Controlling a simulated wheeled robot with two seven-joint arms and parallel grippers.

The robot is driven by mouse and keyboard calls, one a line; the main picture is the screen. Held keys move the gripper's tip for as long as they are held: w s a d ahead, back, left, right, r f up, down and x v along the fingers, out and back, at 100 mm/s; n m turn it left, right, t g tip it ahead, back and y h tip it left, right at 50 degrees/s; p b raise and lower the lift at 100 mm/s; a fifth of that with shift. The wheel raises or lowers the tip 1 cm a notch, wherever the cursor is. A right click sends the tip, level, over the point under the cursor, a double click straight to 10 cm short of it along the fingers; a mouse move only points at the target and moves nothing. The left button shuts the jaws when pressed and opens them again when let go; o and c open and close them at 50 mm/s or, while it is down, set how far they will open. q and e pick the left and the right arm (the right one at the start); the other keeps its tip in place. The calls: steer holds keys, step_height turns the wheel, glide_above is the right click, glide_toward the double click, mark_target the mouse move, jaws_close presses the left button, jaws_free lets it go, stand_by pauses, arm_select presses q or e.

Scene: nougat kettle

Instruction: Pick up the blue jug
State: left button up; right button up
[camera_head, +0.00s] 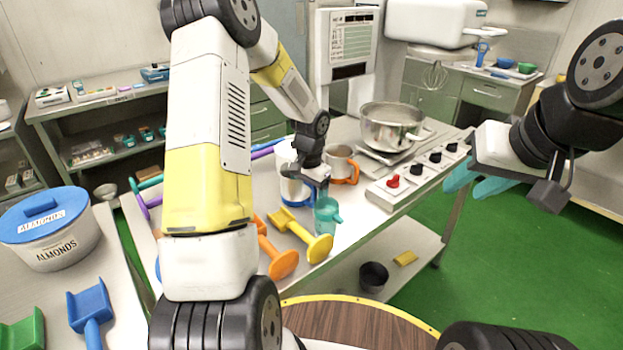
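A pale jug (286,158) with a blue handle stands on the steel table near the middle; I take it as the blue jug. My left gripper (327,212) reaches down just right of it and partly covers it. Its teal fingertips overlap in this view beside the blue handle, so I cannot tell whether they are apart or touch the jug. My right gripper (478,180) is at the right, away from the table, with its two teal fingers apart and empty.
A metal jug with an orange handle (341,161) stands close behind. A pot (392,125) sits on the hob. Yellow (318,247) and orange (283,264) scoops lie in front. An almonds tub (50,240) is at the left. Green floor is free at the right.

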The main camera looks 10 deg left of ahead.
arm_select(q)
steer(key=shift+c, duration=0.5)
steer(key=c, duration=1.5)
steer(key=shift+r, duration=0.1)
